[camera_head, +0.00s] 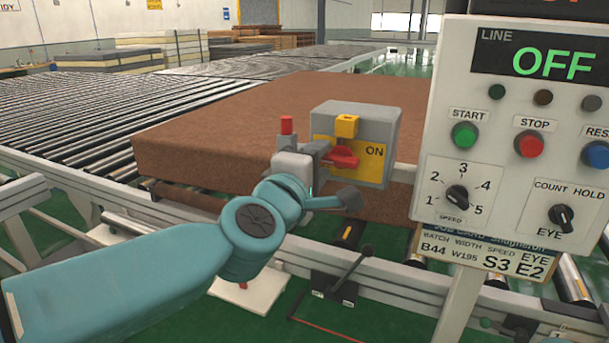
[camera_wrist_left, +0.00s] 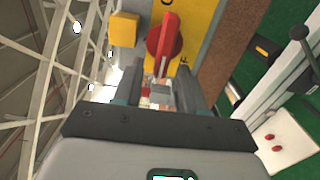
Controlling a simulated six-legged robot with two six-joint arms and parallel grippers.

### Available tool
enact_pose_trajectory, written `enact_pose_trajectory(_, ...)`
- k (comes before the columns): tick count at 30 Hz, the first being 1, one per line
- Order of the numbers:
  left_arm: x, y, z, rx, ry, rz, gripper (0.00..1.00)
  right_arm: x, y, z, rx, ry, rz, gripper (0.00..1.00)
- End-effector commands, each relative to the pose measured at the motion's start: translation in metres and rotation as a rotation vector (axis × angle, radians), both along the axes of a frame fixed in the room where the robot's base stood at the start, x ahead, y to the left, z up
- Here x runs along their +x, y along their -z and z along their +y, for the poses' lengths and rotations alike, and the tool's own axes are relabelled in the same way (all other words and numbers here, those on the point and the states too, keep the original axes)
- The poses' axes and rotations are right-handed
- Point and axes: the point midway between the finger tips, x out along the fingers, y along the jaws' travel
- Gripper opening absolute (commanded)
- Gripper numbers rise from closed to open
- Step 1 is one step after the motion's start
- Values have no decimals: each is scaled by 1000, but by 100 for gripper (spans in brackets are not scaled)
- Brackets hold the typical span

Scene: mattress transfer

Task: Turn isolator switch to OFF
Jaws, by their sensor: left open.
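The isolator switch is a grey box (camera_head: 370,118) with a yellow plate (camera_head: 372,172) lettered ON and a red handle (camera_head: 343,158). The handle looks roughly level in the head view, with ON to its right. My left gripper (camera_head: 320,156) is just left of the handle, partly hidden by its own wrist. In the left wrist view the open fingers (camera_wrist_left: 160,87) point at the red handle (camera_wrist_left: 165,38) on the yellow plate (camera_wrist_left: 196,28). The handle lies just beyond the fingertips, and I see no grip on it. My right gripper is not in view.
A control panel (camera_head: 440,148) stands close at right, its display reading LINE OFF, with buttons and knobs. A yellow block (camera_head: 347,125) sits on the switch box. A brown mattress (camera_head: 220,123) lies behind on the roller conveyor (camera_head: 80,105).

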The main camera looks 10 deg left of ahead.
Motion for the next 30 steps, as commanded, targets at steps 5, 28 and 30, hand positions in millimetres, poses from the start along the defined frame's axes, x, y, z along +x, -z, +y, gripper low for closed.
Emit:
enact_pose_trajectory(5, -32, -2, 10, -1, 2, -3, 40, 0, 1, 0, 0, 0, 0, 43)
enact_pose_trajectory(28, -150, 1, 49, 0, 1, 2, 40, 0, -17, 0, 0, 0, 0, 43)
enact_pose_trajectory(30, -150, 1, 49, 1, 1, 2, 40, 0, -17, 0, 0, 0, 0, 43)
